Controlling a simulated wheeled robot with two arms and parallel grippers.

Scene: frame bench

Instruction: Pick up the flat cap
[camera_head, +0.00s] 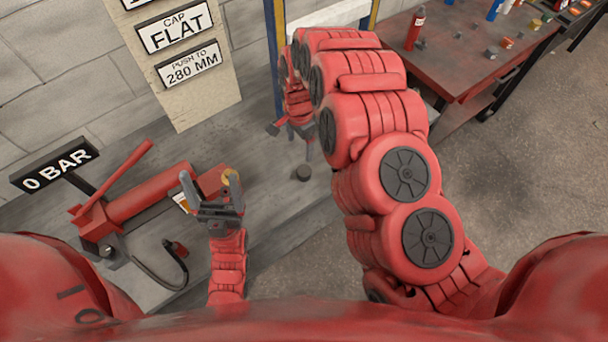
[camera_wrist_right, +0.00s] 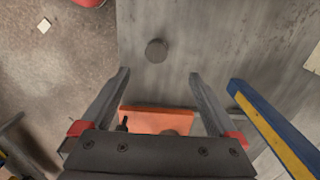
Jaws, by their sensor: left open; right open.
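A small dark round cap, which I take for the flat cap (camera_head: 302,173), lies on the grey bench top in the head view. It also shows in the right wrist view as a dark disc (camera_wrist_right: 156,50), just past the fingertips. My right gripper (camera_wrist_right: 159,76) is open and empty, with its fingers apart above the bench. In the head view the right gripper (camera_head: 291,134) is partly hidden by its own arm and hangs near the cap, apart from it. My left gripper (camera_head: 210,184) is open and empty, beside the red pump, away from the cap.
A red hand pump (camera_head: 150,194) with a "0 BAR" sign (camera_head: 55,168) stands at the left. A board (camera_head: 184,60) reads "CAP FLAT" and "PUSH TO 280 MM". An orange block (camera_wrist_right: 158,121) and a blue-yellow frame post (camera_wrist_right: 272,130) lie near my right gripper. A red cart (camera_head: 470,50) stands at back right.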

